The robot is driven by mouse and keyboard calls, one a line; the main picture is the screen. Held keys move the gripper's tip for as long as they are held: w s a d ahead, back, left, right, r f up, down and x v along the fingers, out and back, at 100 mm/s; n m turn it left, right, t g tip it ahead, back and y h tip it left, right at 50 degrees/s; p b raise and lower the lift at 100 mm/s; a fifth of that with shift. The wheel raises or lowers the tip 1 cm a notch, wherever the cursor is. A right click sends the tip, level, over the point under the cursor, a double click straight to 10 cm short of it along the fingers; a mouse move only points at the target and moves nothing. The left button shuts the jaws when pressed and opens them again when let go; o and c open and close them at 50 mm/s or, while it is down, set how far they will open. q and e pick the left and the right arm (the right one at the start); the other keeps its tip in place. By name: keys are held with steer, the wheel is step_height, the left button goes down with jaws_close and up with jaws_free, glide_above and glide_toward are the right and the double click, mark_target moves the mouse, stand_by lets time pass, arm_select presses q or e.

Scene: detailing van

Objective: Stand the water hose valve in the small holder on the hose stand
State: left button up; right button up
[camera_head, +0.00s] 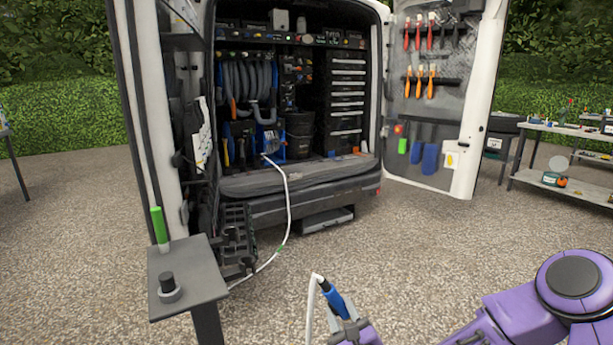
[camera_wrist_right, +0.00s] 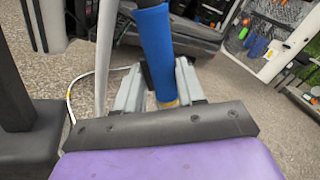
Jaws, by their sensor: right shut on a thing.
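The water hose valve (camera_head: 336,301), blue with a dark tip, is tilted in my right gripper (camera_head: 350,328) at the bottom centre. Its blue body (camera_wrist_right: 156,52) also stands between the grey fingers of my right gripper (camera_wrist_right: 160,88) in the right wrist view. A white hose (camera_head: 311,305) bends down from its tip. The hose stand (camera_head: 205,270) is a grey plate on a post at the left, apart from the valve. A small black round holder (camera_head: 168,287) sits on the plate, with nothing visible in it. My left gripper is out of view.
A green upright rod (camera_head: 159,225) stands at the plate's back edge. Black bracket parts (camera_head: 236,240) are just right of the stand. The white hose line (camera_head: 289,205) runs from the open van (camera_head: 290,185) toward the stand. Gravel between stand and gripper is otherwise clear.

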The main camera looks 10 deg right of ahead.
steer(key=shift+n+y, duration=0.4)
steer(key=shift+n, duration=0.4)
steer(key=r+p, duration=0.1)
steer(key=r, duration=0.1)
steer(key=w+r+p, duration=0.1)
steer(key=r, duration=0.2)
steer(key=w+a+r+p, duration=0.1)
steer(key=r, duration=0.1)
steer(key=shift+r, duration=0.3)
arm_select(q)
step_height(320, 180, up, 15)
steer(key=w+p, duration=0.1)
steer(key=p, duration=1)
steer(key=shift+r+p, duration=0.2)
steer(key=shift+p, duration=0.2)
arm_select(e)
steer(key=a+r+m+g+y, duration=0.1)
steer(key=a+r+m+y, duration=0.2)
steer(key=m, duration=0.9)
steer(key=w+a+r+m+g+y, duration=0.1)
steer(key=a+r+m+y, duration=0.3)
steer(key=a+r+m, duration=0.4)
steer(key=w+a+r+m+g+y, duration=0.1)
steer(key=a+r+m+g+y, duration=0.1)
steer(key=a+r+m, duration=0.4)
step_height(320, 180, up, 6)
steer(key=m+y, duration=0.1)
steer(key=m, duration=0.8)
steer(key=shift+m, duration=0.3)
